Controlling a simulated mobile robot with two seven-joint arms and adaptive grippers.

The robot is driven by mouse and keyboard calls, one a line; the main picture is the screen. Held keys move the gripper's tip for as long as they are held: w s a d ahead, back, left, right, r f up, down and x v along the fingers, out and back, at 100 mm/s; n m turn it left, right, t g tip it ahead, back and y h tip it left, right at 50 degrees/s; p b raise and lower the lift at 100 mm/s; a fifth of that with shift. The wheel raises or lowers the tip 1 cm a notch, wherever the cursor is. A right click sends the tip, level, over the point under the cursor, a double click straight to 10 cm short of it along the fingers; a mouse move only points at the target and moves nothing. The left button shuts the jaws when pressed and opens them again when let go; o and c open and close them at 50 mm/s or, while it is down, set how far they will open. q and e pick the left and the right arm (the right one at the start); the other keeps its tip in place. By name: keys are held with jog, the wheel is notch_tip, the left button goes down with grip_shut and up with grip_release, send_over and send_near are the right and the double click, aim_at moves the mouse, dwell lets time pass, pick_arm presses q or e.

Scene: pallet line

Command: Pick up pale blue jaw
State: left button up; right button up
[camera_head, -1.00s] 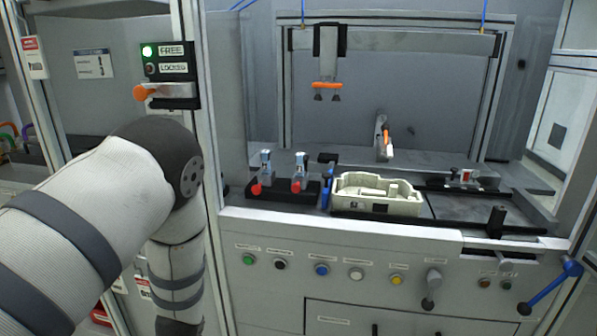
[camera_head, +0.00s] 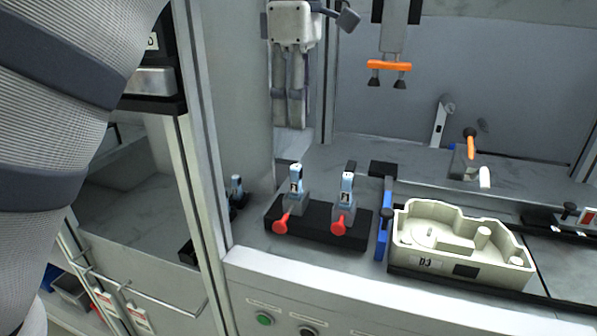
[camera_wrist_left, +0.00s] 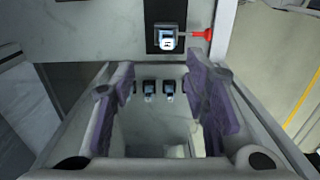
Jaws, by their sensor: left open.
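Two pale blue jaws stand upright on a black base (camera_head: 318,232) in the head view, the left jaw (camera_head: 296,180) and the right jaw (camera_head: 347,186). Each has a red knob at its front. My left gripper (camera_head: 289,118) hangs above and behind the left jaw in the picture, fingers pointing down, open and empty. In the left wrist view, one pale blue jaw (camera_wrist_left: 165,42) with a red knob shows beyond the spread fingertips (camera_wrist_left: 160,76); I cannot tell which jaw it is. My right gripper is out of view.
A cream tray-like casting (camera_head: 455,262) sits right of the black base, with a blue clamp (camera_head: 383,235) between them. A vertical frame post (camera_head: 203,150) and clear panel bound the left. Several small bluish pieces (camera_wrist_left: 149,88) show between my fingers.

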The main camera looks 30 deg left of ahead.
aim_at(296, 166)
pick_arm(q)
jog(key=f, duration=0.7)
jog(key=s+f, duration=0.1)
jog(key=f, duration=0.3)
jog(key=shift+d+f+p, duration=0.15)
jog(key=shift+d+p, duration=0.1)
jog(key=shift+p, duration=0.15)
grip_shut()
